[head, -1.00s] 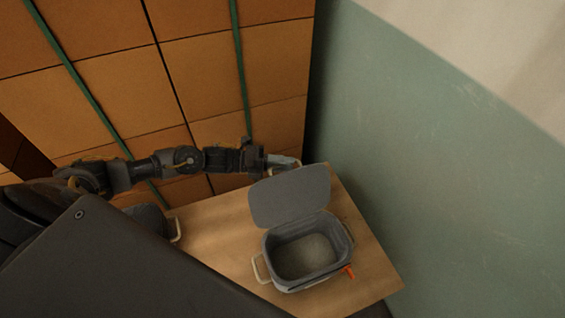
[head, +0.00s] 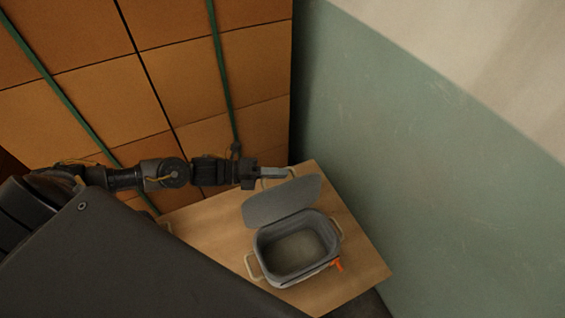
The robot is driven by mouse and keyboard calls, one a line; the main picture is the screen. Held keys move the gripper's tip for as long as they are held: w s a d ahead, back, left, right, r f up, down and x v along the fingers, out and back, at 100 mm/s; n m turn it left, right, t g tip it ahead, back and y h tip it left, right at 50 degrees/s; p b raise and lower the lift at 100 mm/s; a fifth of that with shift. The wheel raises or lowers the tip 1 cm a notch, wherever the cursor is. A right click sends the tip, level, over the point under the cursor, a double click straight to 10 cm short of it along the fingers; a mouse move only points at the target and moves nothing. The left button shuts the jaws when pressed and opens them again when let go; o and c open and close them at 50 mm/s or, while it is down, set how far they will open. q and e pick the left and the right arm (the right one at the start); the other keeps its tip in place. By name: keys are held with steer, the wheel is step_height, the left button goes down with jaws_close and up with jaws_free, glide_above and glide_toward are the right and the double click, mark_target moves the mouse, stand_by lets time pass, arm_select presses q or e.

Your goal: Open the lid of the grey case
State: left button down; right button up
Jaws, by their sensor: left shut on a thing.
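The grey case (head: 262,247) stands on a wooden table with its open top facing up. Its inside shows and looks empty. Its grey lid (head: 283,202) stands open, tilted away from the opening on the far side. My left gripper (head: 275,173) is at the far edge of the lid, shut on the pale lid handle (head: 291,173), which is partly hidden behind the lid and the fingers. Pale side handles and an orange latch (head: 338,265) show on the case. My right gripper is out of view.
The wooden table (head: 350,265) has bare room right and left of the case. A green and cream wall (head: 400,150) rises close on the right. An orange-brown panelled surface (head: 200,80) with green straps stands behind. My dark body covers the lower left.

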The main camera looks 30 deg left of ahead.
arm_select(q)
steer(key=shift+s+d+r, duration=0.15)
steer(key=shift+s+d, duration=0.4)
steer(key=c, duration=1.5)
jaws_free()
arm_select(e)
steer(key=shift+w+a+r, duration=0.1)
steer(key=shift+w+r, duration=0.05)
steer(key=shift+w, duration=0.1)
